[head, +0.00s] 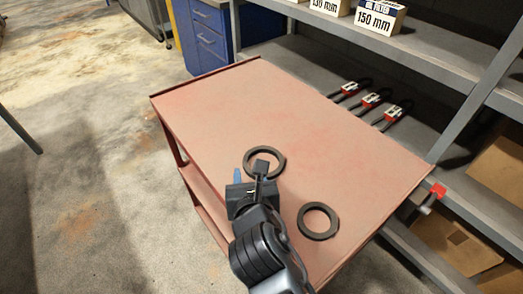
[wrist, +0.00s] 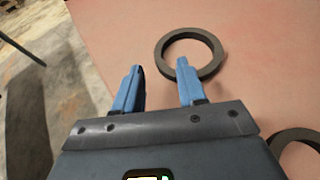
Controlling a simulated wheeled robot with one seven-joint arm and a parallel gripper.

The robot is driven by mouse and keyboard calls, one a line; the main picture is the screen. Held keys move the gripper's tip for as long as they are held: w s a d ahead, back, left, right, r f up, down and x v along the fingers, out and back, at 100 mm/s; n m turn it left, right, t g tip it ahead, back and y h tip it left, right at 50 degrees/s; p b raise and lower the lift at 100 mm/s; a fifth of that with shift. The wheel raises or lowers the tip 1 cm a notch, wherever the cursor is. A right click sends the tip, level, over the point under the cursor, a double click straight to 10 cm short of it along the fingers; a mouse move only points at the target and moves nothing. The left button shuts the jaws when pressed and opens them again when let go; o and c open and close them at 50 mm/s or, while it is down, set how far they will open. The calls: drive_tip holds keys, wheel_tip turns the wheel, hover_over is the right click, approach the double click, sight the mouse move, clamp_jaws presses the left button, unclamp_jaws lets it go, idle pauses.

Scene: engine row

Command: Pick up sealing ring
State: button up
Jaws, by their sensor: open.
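Two dark sealing rings lie flat on the red cart top. The farther ring (head: 280,171) is near the left edge of the cart, and it also shows in the wrist view (wrist: 214,49). The nearer ring (head: 334,231) lies to its right, and part of it shows in the wrist view (wrist: 286,136) at the lower right. My gripper (head: 250,167) is open with blue fingers (wrist: 157,80). I cannot tell whether the finger touches the ring.
The red cart top (head: 240,105) is otherwise clear. Grey shelves (head: 430,50) stand behind it, with oil filter boxes (head: 379,17) and several red-and-black parts (head: 372,99). A blue drawer cabinet (head: 207,35) stands behind the cart. Concrete floor is open at left.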

sight(244, 164)
drive_tip(key=x, duration=0.7)
drive_tip(key=shift+a+f, duration=0.3)
drive_tip(key=shift+a, duration=0.05)
drive_tip(key=shift+s, duration=0.1)
drive_tip(key=shift+f, duration=0.15)
clamp_jaws()
